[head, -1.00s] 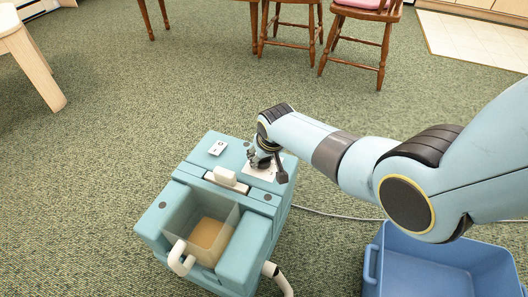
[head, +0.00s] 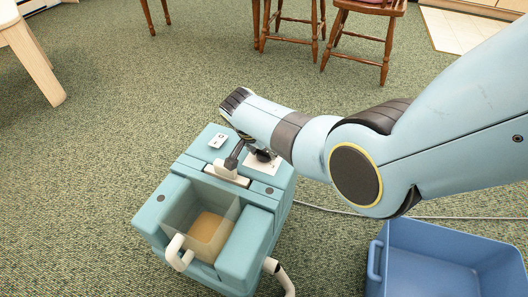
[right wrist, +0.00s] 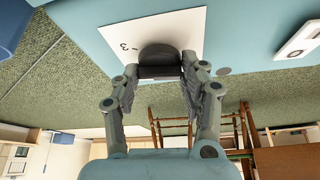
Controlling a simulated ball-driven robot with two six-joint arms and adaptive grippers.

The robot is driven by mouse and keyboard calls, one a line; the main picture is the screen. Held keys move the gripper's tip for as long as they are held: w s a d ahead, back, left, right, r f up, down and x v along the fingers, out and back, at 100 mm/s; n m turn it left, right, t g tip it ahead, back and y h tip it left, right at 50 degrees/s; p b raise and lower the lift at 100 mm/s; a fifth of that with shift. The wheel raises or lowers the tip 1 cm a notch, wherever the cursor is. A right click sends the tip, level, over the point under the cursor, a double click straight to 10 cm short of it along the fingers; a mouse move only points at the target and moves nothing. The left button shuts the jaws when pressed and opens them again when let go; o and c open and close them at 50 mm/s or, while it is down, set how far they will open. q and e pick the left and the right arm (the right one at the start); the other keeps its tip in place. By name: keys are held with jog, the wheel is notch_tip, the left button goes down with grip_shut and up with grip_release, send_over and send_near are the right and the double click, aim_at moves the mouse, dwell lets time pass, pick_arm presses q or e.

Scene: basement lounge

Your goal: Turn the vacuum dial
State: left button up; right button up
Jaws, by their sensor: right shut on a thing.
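The vacuum (head: 272,203) is a teal box on the carpet with a clear tank in front. Its dial (right wrist: 160,58) is dark and round-edged, on a white plate with a "3" mark in the right wrist view. The white plate also shows in the head view (head: 264,168), on the top right of the vacuum. My right gripper (right wrist: 160,70) has its fingers on both sides of the dial and is shut on it. In the head view the hand and wrist hide most of the dial, so its pointing direction cannot be told. My left gripper is out of view.
A white switch plate (head: 218,141) and a white raised piece (head: 226,174) are on the vacuum's top. The clear tank (head: 232,212) holds brownish liquid. A blue bin (head: 440,235) stands at the right. Wooden chairs (head: 355,40) are behind, with open carpet between.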

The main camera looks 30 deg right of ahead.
jog(key=shift+f+m+g+b, duration=0.2)
jog(key=shift+m+g+b, duration=0.3)
jog(key=shift+m, duration=0.6)
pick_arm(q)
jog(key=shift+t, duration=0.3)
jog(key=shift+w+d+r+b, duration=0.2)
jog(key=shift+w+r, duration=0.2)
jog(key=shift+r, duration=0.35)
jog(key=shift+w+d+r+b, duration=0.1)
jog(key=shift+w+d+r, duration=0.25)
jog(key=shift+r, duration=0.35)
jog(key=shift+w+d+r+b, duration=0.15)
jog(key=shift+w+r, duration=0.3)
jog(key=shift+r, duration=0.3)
pick_arm(e)
jog(key=shift+a+r+m, duration=0.1)
jog(key=shift+m, duration=0.8)
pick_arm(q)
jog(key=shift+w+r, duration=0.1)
pick_arm(e)
jog(key=shift+g, duration=0.3)
jog(key=o, duration=1.2)
jog(key=shift+w+r, duration=0.1)
jog(key=shift+r, duration=0.05)
jog(key=v, duration=1.1)
jog(key=shift+a+r, duration=0.3)
jog(key=shift+a, duration=0.05)
